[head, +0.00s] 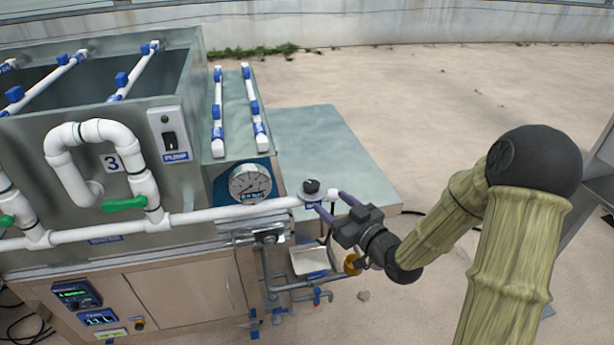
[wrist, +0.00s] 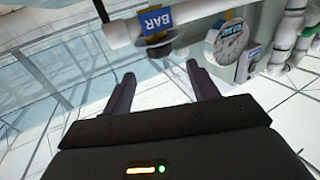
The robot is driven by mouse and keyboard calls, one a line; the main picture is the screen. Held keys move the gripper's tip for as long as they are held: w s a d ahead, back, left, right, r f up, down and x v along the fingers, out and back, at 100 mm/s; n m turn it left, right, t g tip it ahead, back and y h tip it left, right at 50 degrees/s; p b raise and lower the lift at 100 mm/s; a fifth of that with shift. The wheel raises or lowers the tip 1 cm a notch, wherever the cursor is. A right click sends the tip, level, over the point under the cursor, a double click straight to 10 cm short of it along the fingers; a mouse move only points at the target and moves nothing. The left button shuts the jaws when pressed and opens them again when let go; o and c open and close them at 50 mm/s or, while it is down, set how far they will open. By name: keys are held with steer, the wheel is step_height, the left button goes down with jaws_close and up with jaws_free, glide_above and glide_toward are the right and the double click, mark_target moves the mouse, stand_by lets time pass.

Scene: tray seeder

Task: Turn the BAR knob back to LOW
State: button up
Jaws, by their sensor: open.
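The BAR knob (head: 311,186) is a small dark knob on a light round plate on top of the white pipe, right of the pressure gauge, in the head view. In the wrist view the dark knob (wrist: 158,44) shows beside a blue BAR label (wrist: 156,18), beyond the fingertips. My gripper (head: 329,200) is open, with its two purple fingers just right of and in front of the knob. In the wrist view my gripper (wrist: 160,70) has nothing between its fingers. The knob's pointer and the LOW mark are too small to read.
The pressure gauge (head: 250,184) stands left of the knob; it also shows in the wrist view (wrist: 225,40). The white pipe (head: 190,216) runs along the machine's front. A yellow round part (head: 352,264) and grey piping lie below my gripper. Open floor lies to the right.

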mark_target(307, 181)
steer(key=p+x, duration=0.1)
steer(key=x, duration=1)
steer(key=shift+w+a, duration=0.15)
steer(key=c, duration=1)
